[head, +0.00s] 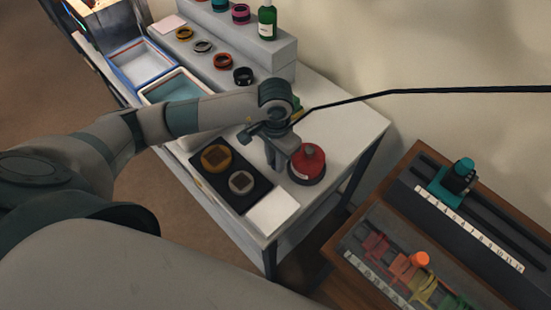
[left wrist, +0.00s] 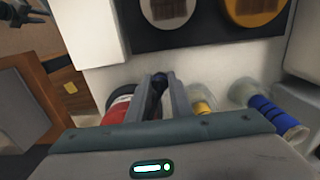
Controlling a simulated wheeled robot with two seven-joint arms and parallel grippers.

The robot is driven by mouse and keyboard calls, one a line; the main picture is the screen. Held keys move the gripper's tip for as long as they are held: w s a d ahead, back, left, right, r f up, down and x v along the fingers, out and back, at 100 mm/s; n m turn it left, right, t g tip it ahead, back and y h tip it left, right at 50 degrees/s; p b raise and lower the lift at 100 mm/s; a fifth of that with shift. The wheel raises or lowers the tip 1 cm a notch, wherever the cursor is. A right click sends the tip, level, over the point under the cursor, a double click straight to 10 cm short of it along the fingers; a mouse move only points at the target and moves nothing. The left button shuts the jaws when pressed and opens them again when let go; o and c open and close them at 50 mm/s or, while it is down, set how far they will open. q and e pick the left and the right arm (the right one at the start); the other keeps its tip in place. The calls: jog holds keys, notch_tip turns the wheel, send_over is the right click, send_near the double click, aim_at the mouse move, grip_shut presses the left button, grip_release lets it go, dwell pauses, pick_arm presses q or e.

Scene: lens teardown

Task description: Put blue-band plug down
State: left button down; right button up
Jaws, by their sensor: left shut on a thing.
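I cannot tell whether this is the blue-band plug.
A black tray (head: 225,194) holds a gold and a grey round part. A white card (head: 272,211) lies at the table's front corner. A grey step (head: 235,42) with rings and a green bottle (head: 267,22) stands behind. A wooden bench (head: 398,181) with racks is at the right.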

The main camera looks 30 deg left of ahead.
pick_arm(q)
jog(key=shift+f, duration=0.25)
jog(key=shift+f, duration=0.15)
jog(key=c, duration=1.6)
grip_release()
